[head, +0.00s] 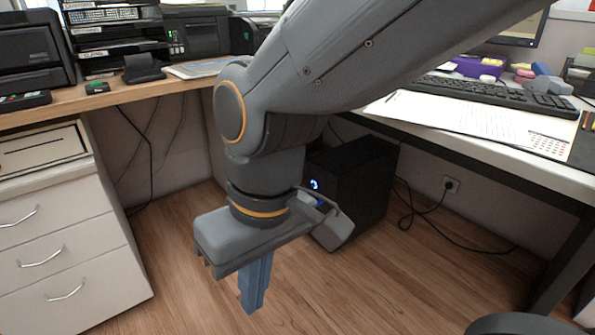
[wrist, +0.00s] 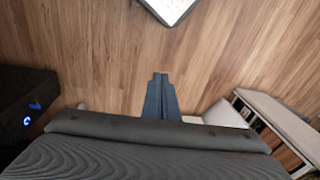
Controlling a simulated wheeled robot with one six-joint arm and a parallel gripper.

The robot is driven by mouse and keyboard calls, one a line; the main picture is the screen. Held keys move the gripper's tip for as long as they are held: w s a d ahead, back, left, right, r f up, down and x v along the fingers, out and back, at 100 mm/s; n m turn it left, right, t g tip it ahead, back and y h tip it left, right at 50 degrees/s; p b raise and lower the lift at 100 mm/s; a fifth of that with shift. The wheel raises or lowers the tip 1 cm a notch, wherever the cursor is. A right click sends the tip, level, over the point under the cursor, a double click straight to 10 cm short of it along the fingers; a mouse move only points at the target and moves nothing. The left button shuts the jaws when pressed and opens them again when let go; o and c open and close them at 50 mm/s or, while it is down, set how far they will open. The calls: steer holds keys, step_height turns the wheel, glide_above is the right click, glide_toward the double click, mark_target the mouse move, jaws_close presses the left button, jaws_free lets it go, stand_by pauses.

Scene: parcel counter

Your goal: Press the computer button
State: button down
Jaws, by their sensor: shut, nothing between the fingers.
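The computer (head: 358,180) is a black tower standing on the wood floor under the desk, partly hidden behind my arm. Its button (head: 314,184) glows blue-white on the front face, just right of my wrist in the head view. In the wrist view the computer (wrist: 22,100) is at the left edge, with the lit button (wrist: 27,121) on it. My gripper (head: 252,306) points down over the floor in front of the computer, apart from it. Its blue fingers (wrist: 161,78) are together and empty.
A white drawer cabinet (head: 60,225) stands at the left. The desk (head: 450,130) above holds a keyboard (head: 495,92) and papers. Cables (head: 425,205) hang to the computer's right. A dark rounded object (head: 525,324) is at the lower right. The wood floor (head: 190,270) is mostly clear.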

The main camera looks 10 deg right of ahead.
mark_target(314, 184)
stand_by(0.3)
steer(key=w+d+f+n+t+h+b, duration=0.1)
steer(key=w+d+f+n+t+h, duration=0.2)
steer(key=w, duration=0.9)
steer(key=w+d+f+n+h+b, duration=0.1)
steer(key=w+d+f+n+h, duration=0.25)
steer(key=w, duration=0.75)
steer(key=w+d+f+n+t+h+b, duration=0.1)
steer(key=w+d+f+n+t+h, duration=0.25)
steer(key=w, duration=0.85)
steer(key=w+f+n+t+y+b, duration=0.1)
steer(key=w+f+n+t, duration=0.4)
steer(key=w+f+n, duration=0.6)
steer(key=w+f, duration=0.6)
steer(key=w, duration=0.4)
steer(key=shift+a+f+y+b, duration=0.2)
steer(key=shift+f+y+b, duration=0.1)
steer(key=shift+d, duration=0.15)
steer(key=w+d+b, duration=0.1)
steer(key=w+d, duration=0.3)
steer(key=d, duration=0.3)
steer(key=shift+w+d+b, duration=0.15)
steer(key=shift+d+b, duration=0.05)
steer(key=shift+b, duration=0.2)
